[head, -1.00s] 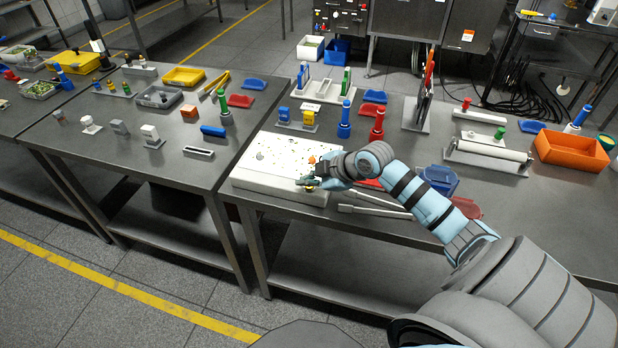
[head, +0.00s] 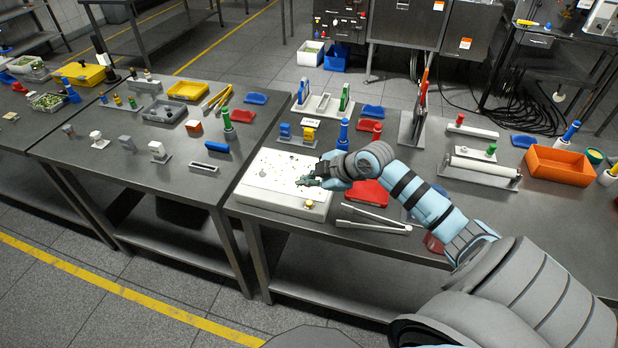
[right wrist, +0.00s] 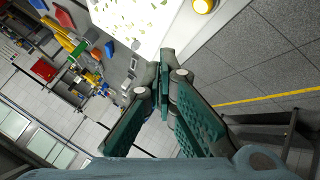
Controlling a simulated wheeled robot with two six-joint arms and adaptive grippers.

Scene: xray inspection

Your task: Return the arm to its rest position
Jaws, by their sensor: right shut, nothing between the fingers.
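My right gripper (head: 308,182) is over the white light box (head: 275,200) on the right-hand table in the head view. It is shut with nothing between its fingers. In the right wrist view its green fingers (right wrist: 163,85) are together, and the white panel (right wrist: 150,20) shows beyond them at the top. A yellow button (head: 309,205) sits at the near right corner of the box and also shows in the right wrist view (right wrist: 203,5). Small specks lie on the panel. My left gripper is not in view.
A red tray (head: 370,192) and metal tongs (head: 375,222) lie right of the box. Blue and yellow blocks (head: 308,134), a blue post (head: 343,133) and a red post (head: 376,130) stand behind it. An orange bin (head: 560,166) is at the right. A second table (head: 130,180) is at the left.

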